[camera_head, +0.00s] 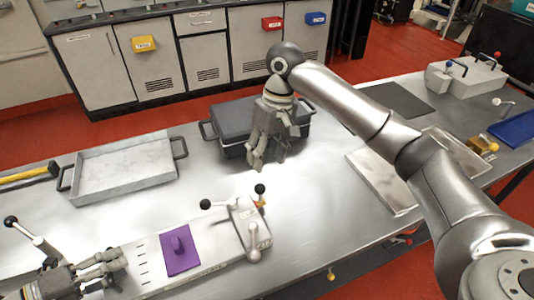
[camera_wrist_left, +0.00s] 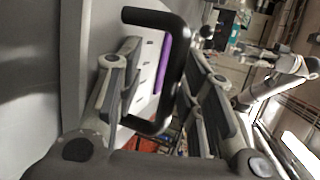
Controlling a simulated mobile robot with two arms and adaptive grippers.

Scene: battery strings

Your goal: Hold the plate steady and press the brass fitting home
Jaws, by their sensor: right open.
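The purple plate (camera_head: 182,252), with a raised purple grip, lies on the light fixture (camera_head: 215,255) at the front of the table. My left gripper (camera_head: 118,265) is left of the plate, apart from it, with its fingers spread. My right gripper (camera_head: 265,162) is open and points down, in front of the dark grey case. A brass-coloured piece (camera_head: 482,145) sits at the far right; I cannot tell whether it is the fitting.
A toggle clamp (camera_head: 248,222) with black knobs stands right of the plate. A grey tray (camera_head: 125,172) lies at the back left. The dark case (camera_head: 233,118) is behind my right gripper. A black U-shaped bar (camera_wrist_left: 172,85) crosses the left wrist view.

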